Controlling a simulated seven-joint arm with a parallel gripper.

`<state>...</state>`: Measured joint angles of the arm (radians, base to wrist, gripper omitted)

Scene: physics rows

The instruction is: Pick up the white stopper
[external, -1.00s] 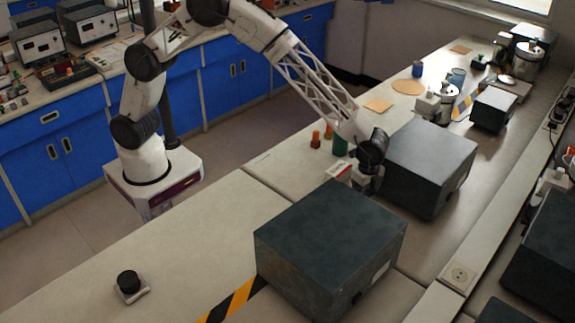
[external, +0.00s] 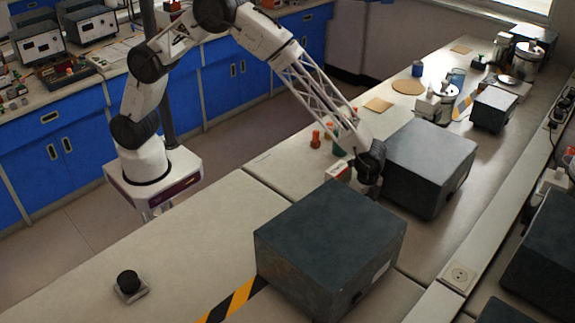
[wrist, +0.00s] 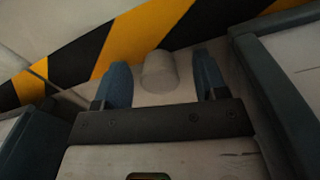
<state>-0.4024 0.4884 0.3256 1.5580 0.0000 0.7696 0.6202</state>
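The white stopper (wrist: 160,72) is a small pale cylinder on the bench in the wrist view. It stands between and slightly beyond the two blue fingers of my gripper (wrist: 163,82). The fingers are apart, with a gap on both sides of the stopper, wider on the right. In the external view my gripper (external: 366,186) is low between two dark grey boxes, and the stopper is hidden there.
A near grey box (external: 330,245) and a far grey box (external: 430,165) flank my gripper closely. Yellow-black tape (wrist: 140,35) runs behind the stopper. A red-and-white box (external: 337,172) and orange-capped bottles (external: 316,140) stand to the left.

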